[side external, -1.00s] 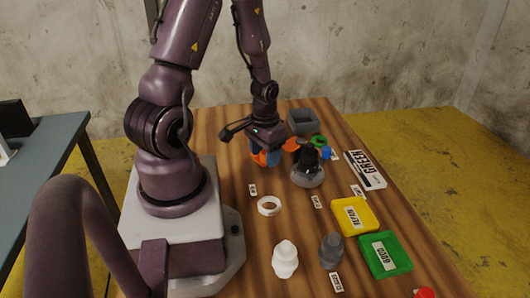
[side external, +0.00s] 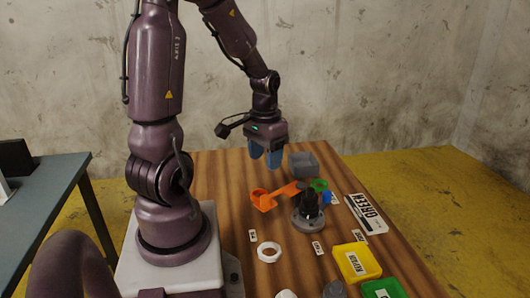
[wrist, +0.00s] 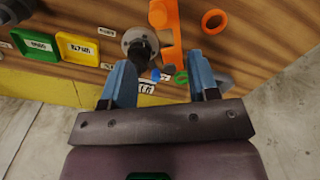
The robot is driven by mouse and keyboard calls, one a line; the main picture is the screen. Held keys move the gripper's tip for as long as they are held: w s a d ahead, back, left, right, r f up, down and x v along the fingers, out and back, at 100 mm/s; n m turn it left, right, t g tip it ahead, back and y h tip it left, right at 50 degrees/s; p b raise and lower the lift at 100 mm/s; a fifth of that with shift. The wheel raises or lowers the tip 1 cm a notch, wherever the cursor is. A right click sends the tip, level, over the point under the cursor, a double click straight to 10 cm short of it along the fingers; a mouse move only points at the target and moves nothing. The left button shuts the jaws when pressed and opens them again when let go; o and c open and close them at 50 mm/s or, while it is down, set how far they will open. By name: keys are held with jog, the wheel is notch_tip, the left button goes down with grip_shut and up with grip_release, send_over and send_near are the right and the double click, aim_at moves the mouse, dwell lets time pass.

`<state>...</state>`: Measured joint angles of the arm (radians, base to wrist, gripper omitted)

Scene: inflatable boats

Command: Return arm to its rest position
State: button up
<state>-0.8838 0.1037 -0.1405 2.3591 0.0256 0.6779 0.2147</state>
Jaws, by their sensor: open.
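My gripper (side external: 264,160) is raised above the wooden table (side external: 215,190) in the side external view. Its two blue fingers are spread and hold nothing. In the wrist view, my gripper (wrist: 160,85) points toward the table with a gap between its fingers. The orange part also shows in the wrist view (wrist: 168,30), apart from the fingers.
A grey open bin (side external: 303,165) stands at the back. Green (side external: 320,184) and blue (side external: 328,198) pieces sit by the fixture. The air around my gripper is clear.

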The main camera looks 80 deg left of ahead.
jog(key=shift+r, duration=0.4)
jog(key=d+r+m+t, duration=0.5)
jog(key=d+r, duration=0.9)
jog(key=d, duration=0.4)
jog(key=shift+d+r+m+t, duration=0.15)
jog(key=shift+r+m+t, duration=0.15)
jog(key=shift+m, duration=0.1)
